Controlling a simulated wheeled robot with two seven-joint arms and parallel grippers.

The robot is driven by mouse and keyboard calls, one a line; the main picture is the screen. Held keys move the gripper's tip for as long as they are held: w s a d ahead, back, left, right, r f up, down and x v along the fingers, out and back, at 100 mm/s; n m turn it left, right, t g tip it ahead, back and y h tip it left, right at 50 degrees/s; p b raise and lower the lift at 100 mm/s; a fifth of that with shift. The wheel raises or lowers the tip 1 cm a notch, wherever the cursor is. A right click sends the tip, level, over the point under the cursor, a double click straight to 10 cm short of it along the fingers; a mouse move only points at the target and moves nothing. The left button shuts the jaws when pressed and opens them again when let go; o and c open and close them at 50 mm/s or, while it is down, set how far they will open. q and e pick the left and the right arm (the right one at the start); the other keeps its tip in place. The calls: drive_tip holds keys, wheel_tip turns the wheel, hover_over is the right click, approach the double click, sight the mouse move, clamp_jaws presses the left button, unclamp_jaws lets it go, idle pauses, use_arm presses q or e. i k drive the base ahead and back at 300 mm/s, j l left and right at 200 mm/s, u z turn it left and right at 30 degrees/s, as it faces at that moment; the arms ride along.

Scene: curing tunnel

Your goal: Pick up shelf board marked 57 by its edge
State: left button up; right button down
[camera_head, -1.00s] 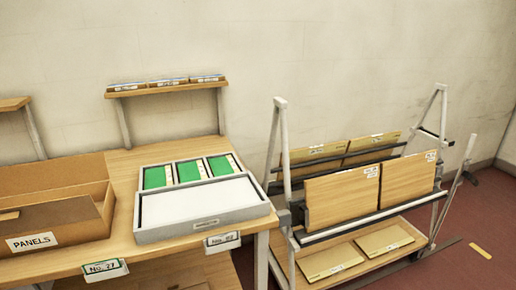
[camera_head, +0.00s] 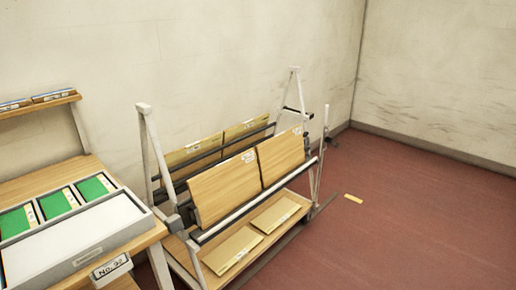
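Several wooden boards are on a metal-framed rack in the head view. Two stand in front, a left front board (camera_head: 224,190) and a right front board (camera_head: 281,157), leaning back side by side. Each has a small white label near its top edge, too small to read. Two more boards, a left rear board (camera_head: 194,151) and a right rear board (camera_head: 246,128), stand behind them, partly hidden. I cannot tell which board is marked 57. Neither of my grippers is in view.
The rack (camera_head: 152,150) has a lower shelf with two flat boards, one at left (camera_head: 232,250) and one at right (camera_head: 275,214). A wooden table (camera_head: 143,236) with a grey tray (camera_head: 125,229) stands left of it.

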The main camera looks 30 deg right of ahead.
sight(278, 156)
drive_tip(key=i+l, duration=0.25)
drive_tip(key=l, duration=0.2)
drive_tip(key=i+l, duration=0.25)
drive_tip(key=l, duration=0.2)
drive_tip(key=i+l, duration=0.25)
drive_tip(key=l, duration=0.15)
drive_tip(key=i+l, duration=0.3)
drive_tip(key=l, duration=0.15)
drive_tip(key=i+l, duration=0.25)
drive_tip(key=l, duration=0.2)
drive_tip(key=i+l, duration=0.25)
drive_tip(key=l, duration=0.2)
drive_tip(key=i+l, duration=0.25)
drive_tip(key=l, duration=0.2)
